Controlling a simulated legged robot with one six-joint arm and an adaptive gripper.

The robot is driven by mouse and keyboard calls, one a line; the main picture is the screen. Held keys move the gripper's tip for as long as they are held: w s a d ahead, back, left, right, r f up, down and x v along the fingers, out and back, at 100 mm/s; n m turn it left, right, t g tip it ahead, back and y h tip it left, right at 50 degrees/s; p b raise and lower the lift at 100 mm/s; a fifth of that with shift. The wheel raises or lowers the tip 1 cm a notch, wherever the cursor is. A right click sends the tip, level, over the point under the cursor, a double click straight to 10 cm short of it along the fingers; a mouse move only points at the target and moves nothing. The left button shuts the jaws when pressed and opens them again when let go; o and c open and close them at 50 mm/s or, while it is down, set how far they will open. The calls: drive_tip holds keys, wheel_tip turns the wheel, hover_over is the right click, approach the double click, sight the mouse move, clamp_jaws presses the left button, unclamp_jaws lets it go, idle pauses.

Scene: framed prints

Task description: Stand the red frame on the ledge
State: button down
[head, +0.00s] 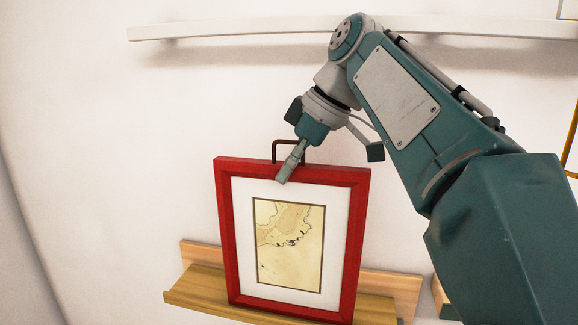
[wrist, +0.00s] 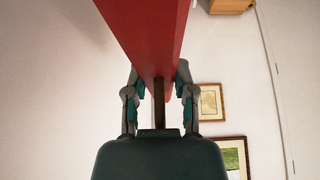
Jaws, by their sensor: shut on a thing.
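The red frame (head: 225,230) holds a map-like print in a white mat and stands nearly upright, slightly tilted in the head view. A dark loop handle (head: 274,152) rises from its top edge. My gripper (head: 290,163) is shut on this handle from above. In the wrist view the frame's red edge (wrist: 145,30) fills the upper middle, and the handle (wrist: 158,108) runs between the fingers (wrist: 157,78). The wooden ledge (head: 195,287) shows behind and to both sides of the frame's lower part. The frame overlaps it; whether they touch I cannot tell.
A long white shelf (head: 230,30) runs along the wall above. Another wooden piece (head: 443,298) shows at the lower right, partly behind my arm. Two framed pictures, one gold-edged (wrist: 211,103) and one green (wrist: 232,155), show in the wrist view. The wall left of the frame is bare.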

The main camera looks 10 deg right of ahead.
drive_tip(key=shift+c, duration=2.2)
unclamp_jaws()
drive_tip(key=shift+v, duration=3.75)
drive_tip(key=shift+s, duration=0.1)
